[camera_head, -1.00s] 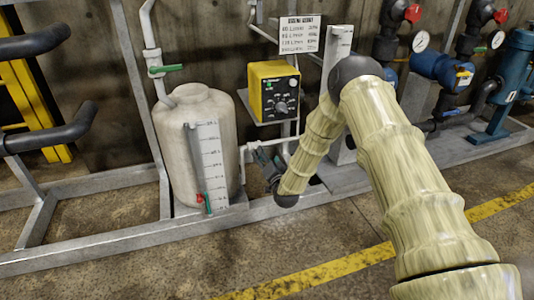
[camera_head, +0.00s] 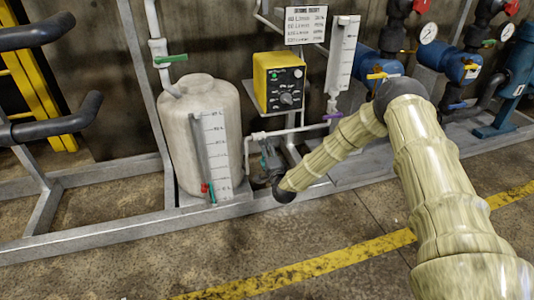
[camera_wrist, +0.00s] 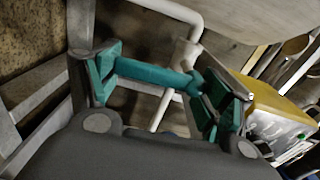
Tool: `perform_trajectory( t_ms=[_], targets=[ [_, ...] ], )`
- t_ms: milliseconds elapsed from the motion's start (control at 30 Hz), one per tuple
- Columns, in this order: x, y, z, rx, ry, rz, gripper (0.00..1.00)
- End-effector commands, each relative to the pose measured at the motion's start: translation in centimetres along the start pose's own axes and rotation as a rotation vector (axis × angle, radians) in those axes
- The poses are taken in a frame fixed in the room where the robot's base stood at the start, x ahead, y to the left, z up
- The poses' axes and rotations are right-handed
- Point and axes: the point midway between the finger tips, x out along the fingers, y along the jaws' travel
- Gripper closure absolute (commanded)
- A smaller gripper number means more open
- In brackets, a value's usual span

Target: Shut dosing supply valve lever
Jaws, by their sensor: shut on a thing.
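A green-teal valve lever (camera_wrist: 150,72) on white piping crosses between my fingers in the wrist view. My gripper (camera_wrist: 155,85) has a teal-padded finger at each end of this lever and is shut on it. In the head view my gripper (camera_head: 268,160) is low, just right of the white tank (camera_head: 172,130) and beneath the yellow dosing box (camera_head: 262,75). The held lever cannot be made out there, because the gripper and wrist cover it.
Another green lever (camera_head: 172,58) is on the upright pipe above the tank. A purple lever (camera_head: 333,116) is below the gauge column (camera_head: 342,55). A grey frame rail (camera_head: 110,234) runs in front. The floor before it is clear.

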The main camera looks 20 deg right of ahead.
Motion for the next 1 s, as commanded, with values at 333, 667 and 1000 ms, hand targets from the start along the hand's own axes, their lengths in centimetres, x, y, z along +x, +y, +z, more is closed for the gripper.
perform_trajectory(
  t_ms=[333,667,1000],
  targets=[
    [0.01,0.05,0.07,0.051,0.001,0.0,0.64],
    [0.0,0.05,0.1,0.051,0.001,0.001,0.17],
    [-0.01,0.05,0.14,0.049,0.0,0.0,0.0]
  ],
)
